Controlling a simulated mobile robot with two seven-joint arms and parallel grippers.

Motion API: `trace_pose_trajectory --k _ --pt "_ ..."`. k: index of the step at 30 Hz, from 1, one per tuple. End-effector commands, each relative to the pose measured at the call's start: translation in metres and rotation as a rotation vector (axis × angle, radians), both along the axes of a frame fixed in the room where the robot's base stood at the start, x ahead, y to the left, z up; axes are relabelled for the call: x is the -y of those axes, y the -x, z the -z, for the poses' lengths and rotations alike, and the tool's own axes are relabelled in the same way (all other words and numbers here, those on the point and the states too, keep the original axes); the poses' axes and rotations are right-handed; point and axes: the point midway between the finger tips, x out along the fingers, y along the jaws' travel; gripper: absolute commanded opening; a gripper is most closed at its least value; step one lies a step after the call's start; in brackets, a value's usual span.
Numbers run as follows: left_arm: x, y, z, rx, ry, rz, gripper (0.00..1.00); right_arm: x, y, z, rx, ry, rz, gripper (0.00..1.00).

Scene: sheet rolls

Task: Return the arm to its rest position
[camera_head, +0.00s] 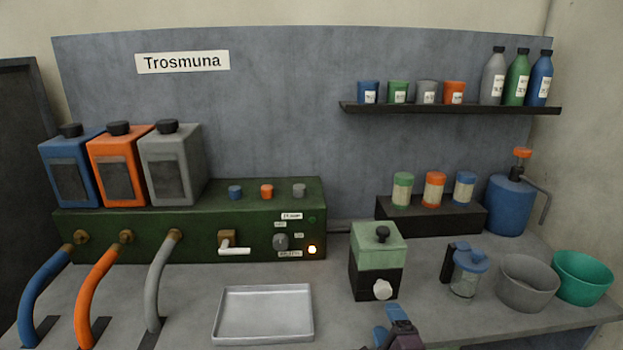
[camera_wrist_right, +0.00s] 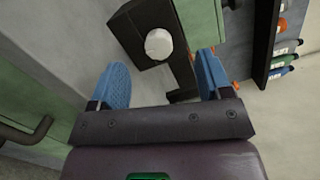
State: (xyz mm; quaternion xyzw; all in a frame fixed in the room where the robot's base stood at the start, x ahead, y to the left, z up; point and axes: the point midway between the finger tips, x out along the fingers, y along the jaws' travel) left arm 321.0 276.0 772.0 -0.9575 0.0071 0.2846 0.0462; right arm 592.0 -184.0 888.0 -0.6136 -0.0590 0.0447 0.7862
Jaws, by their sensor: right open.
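My right gripper (camera_head: 389,324) shows at the bottom edge of the head view, low and in front of the green and black box with a white knob (camera_head: 378,262). In the right wrist view, the two blue fingers of the right gripper (camera_wrist_right: 162,78) stand wide apart with nothing between them. The box's white knob (camera_wrist_right: 158,44) appears beyond the fingers, apart from them. Most of the right arm is outside the head view. My left gripper is not in view.
A silver tray (camera_head: 263,337) lies left of the gripper. A lidded jar (camera_head: 467,272), a grey bowl (camera_head: 527,284) and a teal bowl (camera_head: 582,278) stand to the right. A green machine (camera_head: 150,238) with hoses is at the left. A shelf (camera_head: 450,108) holds cups and bottles.

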Motion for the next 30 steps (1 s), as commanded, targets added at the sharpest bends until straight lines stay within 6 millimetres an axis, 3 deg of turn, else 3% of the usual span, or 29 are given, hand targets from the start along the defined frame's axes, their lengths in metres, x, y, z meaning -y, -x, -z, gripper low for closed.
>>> trace_pose_trajectory --k 3,7,14,23,30 --pt "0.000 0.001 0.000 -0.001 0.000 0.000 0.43 -0.012 0.002 -0.018 0.079 0.245 -0.062 0.72" --pt "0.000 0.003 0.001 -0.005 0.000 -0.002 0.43 -0.019 0.013 -0.023 0.138 0.525 -0.112 0.72" --pt "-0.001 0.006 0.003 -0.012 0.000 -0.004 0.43 -0.013 0.048 -0.004 0.159 1.010 -0.171 0.72" --pt "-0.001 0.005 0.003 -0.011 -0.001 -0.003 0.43 0.028 0.118 0.044 0.034 1.600 -0.253 0.72" --pt "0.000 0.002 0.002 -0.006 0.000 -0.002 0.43 0.074 0.201 0.082 -0.157 1.891 -0.329 0.72"
